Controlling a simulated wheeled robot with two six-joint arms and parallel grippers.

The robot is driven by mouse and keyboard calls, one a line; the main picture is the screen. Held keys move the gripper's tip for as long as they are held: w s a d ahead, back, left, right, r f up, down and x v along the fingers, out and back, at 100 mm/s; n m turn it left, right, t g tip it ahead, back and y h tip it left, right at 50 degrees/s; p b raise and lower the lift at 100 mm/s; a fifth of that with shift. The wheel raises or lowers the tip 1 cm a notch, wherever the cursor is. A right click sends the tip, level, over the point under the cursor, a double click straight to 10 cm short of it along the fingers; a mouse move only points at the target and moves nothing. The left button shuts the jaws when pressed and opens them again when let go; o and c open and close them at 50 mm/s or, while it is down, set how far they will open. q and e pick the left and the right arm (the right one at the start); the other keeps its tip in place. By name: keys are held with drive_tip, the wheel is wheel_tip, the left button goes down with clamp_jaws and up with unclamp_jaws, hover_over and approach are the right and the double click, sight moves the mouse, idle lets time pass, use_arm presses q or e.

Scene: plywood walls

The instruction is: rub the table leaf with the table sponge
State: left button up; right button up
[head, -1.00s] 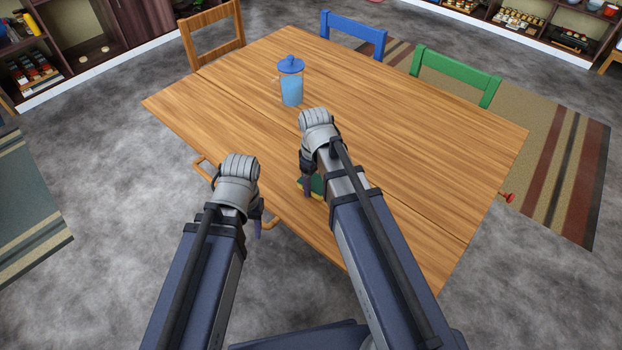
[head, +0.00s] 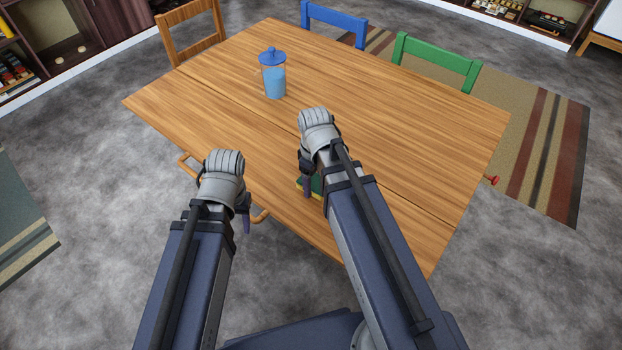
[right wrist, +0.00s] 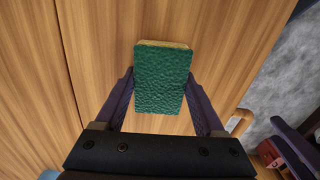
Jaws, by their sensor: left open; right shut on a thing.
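The table sponge (right wrist: 162,80), green on top with a yellow layer below, is held between the two fingers of my right gripper (right wrist: 163,100) in the right wrist view. In the head view the sponge (head: 317,186) is mostly hidden behind my right gripper (head: 310,186), low at the table's near side. I cannot tell whether it touches the wood. The wooden table (head: 400,130) has a seam dividing off its near strip, the leaf (head: 240,140). My left gripper (head: 245,215) is open and empty, beside the near table edge.
A blue-lidded pitcher (head: 274,80) stands on the table's far left part. A wooden chair (head: 190,30), a blue chair (head: 334,22) and a green chair (head: 437,62) stand around it. Most of the tabletop is clear.

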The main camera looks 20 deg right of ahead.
drive_tip(key=shift+s+d, duration=0.55)
drive_tip(key=shift+s, duration=0.2)
drive_tip(key=shift+s+d, duration=0.55)
drive_tip(key=shift+s, duration=0.2)
drive_tip(key=shift+f, duration=0.1)
drive_tip(key=shift+w, duration=0.15)
drive_tip(key=shift+w+a, duration=0.6)
drive_tip(key=shift+w, duration=0.2)
drive_tip(key=shift+w+a, duration=0.55)
drive_tip(key=shift+w, duration=0.25)
drive_tip(key=shift+a, duration=0.1)
drive_tip(key=shift+w+a, duration=0.6)
drive_tip(key=shift+w, duration=0.25)
drive_tip(key=shift+w+a, duration=0.6)
drive_tip(key=shift+w, duration=0.2)
